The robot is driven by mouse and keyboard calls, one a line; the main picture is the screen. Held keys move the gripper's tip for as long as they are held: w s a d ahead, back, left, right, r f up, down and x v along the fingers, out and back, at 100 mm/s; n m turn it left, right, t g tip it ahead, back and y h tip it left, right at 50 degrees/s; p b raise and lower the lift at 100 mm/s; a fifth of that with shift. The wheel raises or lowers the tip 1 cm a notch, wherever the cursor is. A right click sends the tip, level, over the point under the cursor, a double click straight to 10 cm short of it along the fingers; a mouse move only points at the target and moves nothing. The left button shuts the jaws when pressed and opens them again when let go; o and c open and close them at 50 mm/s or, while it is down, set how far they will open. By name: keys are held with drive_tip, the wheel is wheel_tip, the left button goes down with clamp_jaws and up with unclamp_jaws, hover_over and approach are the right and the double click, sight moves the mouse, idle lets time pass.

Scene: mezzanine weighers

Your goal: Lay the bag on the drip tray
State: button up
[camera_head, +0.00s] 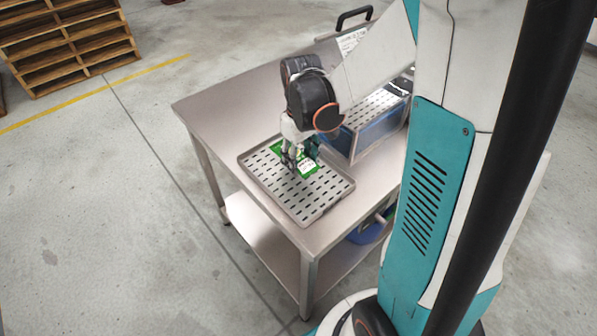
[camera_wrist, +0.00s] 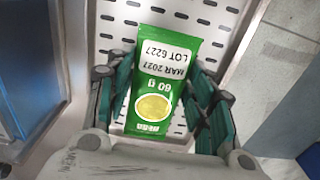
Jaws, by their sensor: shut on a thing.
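A green bag (camera_wrist: 154,88) with a white date label and a yellow round picture lies flat between the fingers of my gripper (camera_wrist: 162,95) in the wrist view. My gripper is shut on it by its sides. In the head view the bag (camera_head: 309,168) shows green around my gripper (camera_head: 298,165), over the perforated grey drip tray (camera_head: 325,196). The drip tray also fills the background behind the bag in the wrist view (camera_wrist: 107,28). I cannot tell whether the bag touches the tray. Part of the bag is hidden by my gripper in the head view.
A steel table (camera_head: 215,105) carries the tray. A blue-sided bin (camera_head: 372,132) with a perforated top insert stands just right of the tray. Wooden pallets (camera_head: 62,42) stand on the floor at the far left. The table's left part is bare.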

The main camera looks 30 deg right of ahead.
sight(301, 179)
drive_tip(key=shift+f+b, duration=0.85)
drive_tip(key=shift+f, duration=1.6)
drive_tip(key=shift+f, duration=0.15)
drive_tip(key=o, duration=1.1)
drive_tip(key=shift+c, duration=0.2)
wheel_tip(301, 179, up, 12)
drive_tip(key=p, duration=0.4)
drive_tip(key=shift+r, duration=0.2)
